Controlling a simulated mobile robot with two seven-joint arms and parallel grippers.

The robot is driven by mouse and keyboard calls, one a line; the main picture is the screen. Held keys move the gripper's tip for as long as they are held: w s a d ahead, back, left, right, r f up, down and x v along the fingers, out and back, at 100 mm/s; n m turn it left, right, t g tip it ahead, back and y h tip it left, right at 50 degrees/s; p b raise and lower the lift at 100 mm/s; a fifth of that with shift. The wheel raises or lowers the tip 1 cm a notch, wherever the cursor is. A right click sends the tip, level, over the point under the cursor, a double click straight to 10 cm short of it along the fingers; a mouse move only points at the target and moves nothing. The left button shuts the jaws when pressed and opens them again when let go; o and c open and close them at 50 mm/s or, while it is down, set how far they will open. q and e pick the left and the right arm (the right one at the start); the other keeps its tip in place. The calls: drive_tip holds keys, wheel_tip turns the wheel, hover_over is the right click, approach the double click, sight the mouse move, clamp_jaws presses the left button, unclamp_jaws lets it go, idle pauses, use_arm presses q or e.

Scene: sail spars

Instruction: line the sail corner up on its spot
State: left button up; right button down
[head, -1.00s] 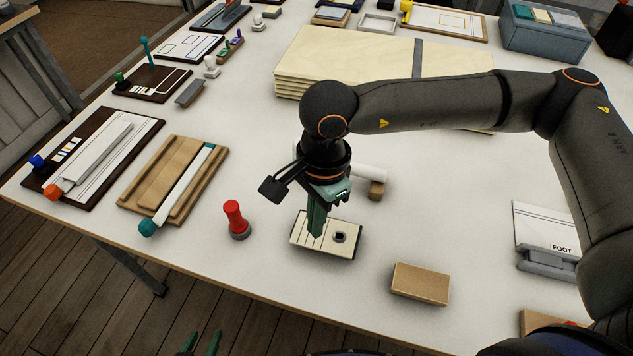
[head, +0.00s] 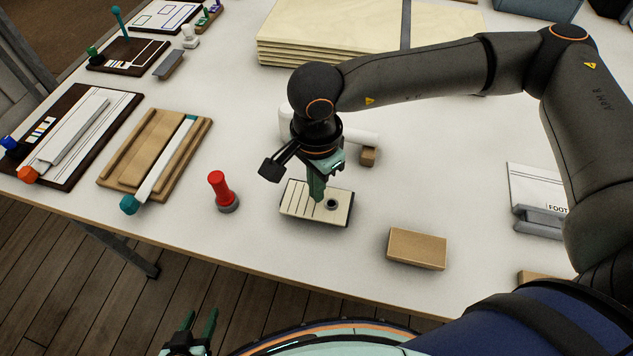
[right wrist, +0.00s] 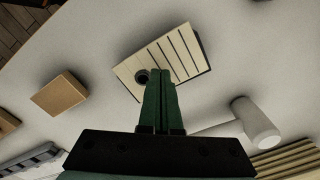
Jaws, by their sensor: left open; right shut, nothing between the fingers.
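The sail corner looks to be the cream panel (head: 298,201) with dark lines and a dark ring near its right end. It lies flat on the white table; whether a marked spot lies under it I cannot tell. It also shows in the right wrist view (right wrist: 185,52). My right gripper (head: 317,197) points down over the panel, fingers shut and empty, tips just beside the ring. In the right wrist view its fingers (right wrist: 161,90) overlap the panel's near edge; contact is unclear. My left gripper (head: 197,330) is open and empty at the bottom, off the table's front edge.
A red-handled tool (head: 220,188) stands left of the panel and a tan block (head: 417,249) lies to its right. A white roll (head: 360,138) lies behind my right gripper. A wooden tray (head: 155,158) is further left. The table between these is clear.

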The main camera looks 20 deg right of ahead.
drive_tip(key=shift+f+b, duration=0.75)
drive_tip(key=shift+b, duration=0.1)
drive_tip(key=shift+r, duration=0.1)
drive_tip(key=shift+w+d+b, duration=0.3)
drive_tip(key=shift+w+d, duration=0.05)
drive_tip(key=shift+w, duration=0.2)
idle(0.6)
drive_tip(key=shift+w+d+b, duration=0.35)
drive_tip(key=shift+w+b, duration=0.05)
idle(0.8)
drive_tip(key=shift+r+p, duration=1.25)
drive_tip(key=shift+r, duration=1.75)
